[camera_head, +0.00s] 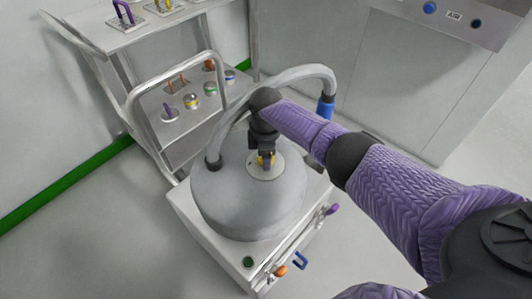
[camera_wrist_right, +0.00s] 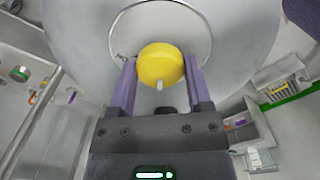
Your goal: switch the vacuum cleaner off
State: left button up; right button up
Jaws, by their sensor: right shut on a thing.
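The vacuum cleaner (camera_head: 225,205) is a grey drum with a domed top, standing on a pale wheeled cart. A yellow round knob (camera_wrist_right: 160,63) sits in the middle of a round plate on its top. A small white mark shows on the knob's edge nearest my wrist in the right wrist view. My right gripper (camera_head: 264,160) reaches down from above and is shut on the knob, one finger on each side. In the head view the gripper mostly hides the knob. My left gripper is not in view.
A grey hose (camera_head: 300,72) loops from the drum to a blue end (camera_head: 325,107). A shelf cart (camera_head: 95,45) with coloured items stands behind left. Floor at right is clear.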

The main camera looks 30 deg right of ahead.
jog(key=shift+n, duration=0.4)
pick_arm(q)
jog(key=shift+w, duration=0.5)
pick_arm(e)
jog(key=shift+n, duration=0.4)
jog(key=shift+r, duration=0.1)
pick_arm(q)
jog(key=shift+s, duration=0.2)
pick_arm(e)
jog(key=o, duration=0.9)
jog(key=shift+c, duration=0.2)
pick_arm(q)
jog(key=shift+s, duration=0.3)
pick_arm(e)
jog(key=o, duration=0.4)
pick_arm(q)
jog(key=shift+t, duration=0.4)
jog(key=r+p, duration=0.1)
jog(key=p, duration=0.1)
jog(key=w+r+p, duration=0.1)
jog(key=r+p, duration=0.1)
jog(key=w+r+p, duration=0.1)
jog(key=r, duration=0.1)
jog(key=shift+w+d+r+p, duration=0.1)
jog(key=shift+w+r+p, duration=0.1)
jog(key=shift+p, duration=0.2)
pick_arm(e)
notch_tip(320, 180, up, 10)
jog(key=shift+f, duration=0.1)
